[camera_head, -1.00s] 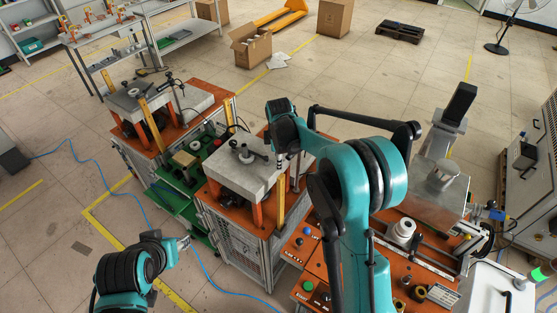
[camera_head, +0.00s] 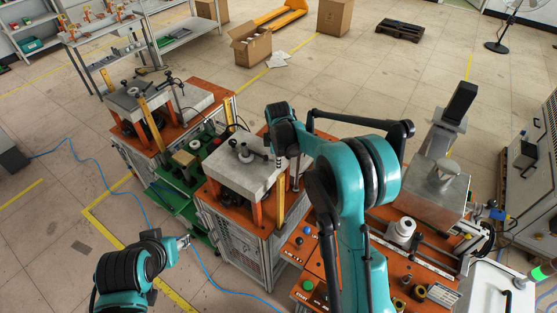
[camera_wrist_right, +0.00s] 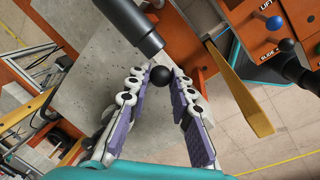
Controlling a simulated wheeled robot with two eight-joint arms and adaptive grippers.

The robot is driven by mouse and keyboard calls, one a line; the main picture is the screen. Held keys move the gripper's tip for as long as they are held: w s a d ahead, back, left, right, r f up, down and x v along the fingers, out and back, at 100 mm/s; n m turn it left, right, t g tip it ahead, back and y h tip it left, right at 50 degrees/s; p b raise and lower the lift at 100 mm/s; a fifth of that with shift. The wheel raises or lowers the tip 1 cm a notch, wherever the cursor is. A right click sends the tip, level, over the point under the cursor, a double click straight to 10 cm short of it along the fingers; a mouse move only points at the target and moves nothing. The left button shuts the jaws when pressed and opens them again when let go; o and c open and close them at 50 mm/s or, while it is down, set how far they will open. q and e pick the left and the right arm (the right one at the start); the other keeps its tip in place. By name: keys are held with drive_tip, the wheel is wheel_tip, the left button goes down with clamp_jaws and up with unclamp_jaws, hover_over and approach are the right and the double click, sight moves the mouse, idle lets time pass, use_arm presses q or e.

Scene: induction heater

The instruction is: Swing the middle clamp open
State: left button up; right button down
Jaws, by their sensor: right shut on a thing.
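The middle station has a grey slab (camera_head: 228,175) with a dark clamp (camera_head: 244,154) on top, partly hidden beyond my right arm. My right gripper (camera_head: 281,162) is at the slab's right edge. In the right wrist view, a black ball knob (camera_wrist_right: 160,75) sits between the fingertips of the right gripper (camera_wrist_right: 160,84), which is shut on it. A thick dark cylinder (camera_wrist_right: 128,24) comes in from the top beside the knob. My left gripper (camera_head: 184,242) hangs low at the left, away from the station, too small to tell whether open.
Another station (camera_head: 145,100) with a similar slab stands behind left. An orange control panel (camera_head: 312,252) with buttons lies right of the middle station. A yellow upright bar (camera_wrist_right: 240,90) stands close to the right fingers. Open floor lies left.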

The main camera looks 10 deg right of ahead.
drive_tip(key=shift+s+a, duration=0.15)
drive_tip(key=m+b, duration=0.1)
drive_tip(key=a+m+b, duration=0.1)
drive_tip(key=m, duration=0.1)
drive_tip(key=s+a+m+h+b, duration=0.1)
drive_tip(key=m, duration=0.1)
drive_tip(key=shift+a, duration=0.15)
drive_tip(key=m, duration=0.2)
drive_tip(key=a+m+g+b, duration=0.1)
drive_tip(key=shift+s+a+m, duration=0.1)
drive_tip(key=shift+a+m, duration=0.2)
drive_tip(key=shift+m, duration=0.1)
drive_tip(key=shift+a+m+h+b, duration=0.3)
drive_tip(key=shift+a+m, duration=0.3)
drive_tip(key=shift+m, duration=0.6)
drive_tip(key=shift+r, duration=0.1)
